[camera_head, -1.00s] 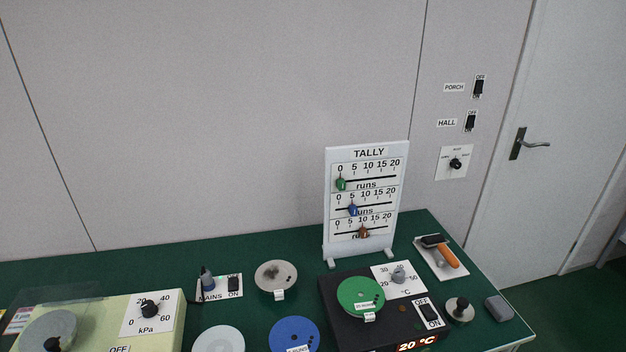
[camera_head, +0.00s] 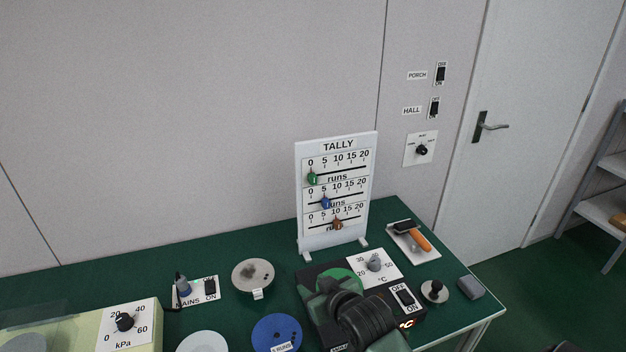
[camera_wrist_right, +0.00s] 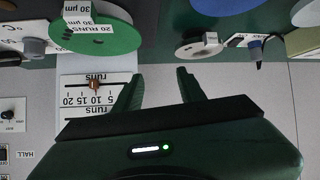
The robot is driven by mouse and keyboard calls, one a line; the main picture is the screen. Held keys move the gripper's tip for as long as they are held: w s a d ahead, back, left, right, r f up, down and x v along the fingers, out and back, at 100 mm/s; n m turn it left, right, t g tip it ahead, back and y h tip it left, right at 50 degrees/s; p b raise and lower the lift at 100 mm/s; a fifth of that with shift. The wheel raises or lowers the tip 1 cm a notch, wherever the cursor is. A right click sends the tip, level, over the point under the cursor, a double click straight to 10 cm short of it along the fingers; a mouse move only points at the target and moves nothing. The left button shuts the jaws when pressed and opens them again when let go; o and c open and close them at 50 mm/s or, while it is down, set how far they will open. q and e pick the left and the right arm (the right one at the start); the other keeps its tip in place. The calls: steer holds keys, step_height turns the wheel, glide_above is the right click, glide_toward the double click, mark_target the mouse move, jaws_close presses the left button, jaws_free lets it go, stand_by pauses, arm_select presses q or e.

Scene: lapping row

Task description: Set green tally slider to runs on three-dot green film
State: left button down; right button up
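The white TALLY board (camera_head: 336,243) stands at the back of the bench with three slider rows. The green slider (camera_head: 312,178) sits at 0, at the left end of the top row. The blue slider (camera_head: 326,202) is near 5 and the orange slider (camera_head: 337,223) near 10. The green film disc (camera_head: 343,276) lies on the black heater, partly hidden by my right gripper; in the right wrist view the disc (camera_wrist_right: 105,38) has tags reading 20 RUNS and 30 µm. My right gripper (camera_wrist_right: 160,88) is open and empty, in front of the board. My left gripper is not in view.
The black heater has a °C dial (camera_head: 375,262) and OFF/ON switch (camera_head: 405,297). A grey disc (camera_head: 253,274), blue disc (camera_head: 277,335) and MAINS switch (camera_head: 210,288) are to the left. An orange-handled tool (camera_head: 412,236) lies right of the board.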

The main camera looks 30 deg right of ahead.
mark_target(314, 178)
steer(key=w+d+r+m+t+h, duration=0.1)
steer(key=w+d+r+t, duration=0.2)
steer(key=w+d+r, duration=0.4)
steer(key=w+d+r+m+t+h, duration=0.2)
steer(key=w+d+r+t, duration=0.15)
steer(key=r, duration=0.45)
steer(key=shift+p+x, duration=0.75)
steer(key=shift+x, duration=3.35)
steer(key=shift+a, duration=0.1)
jaws_close()
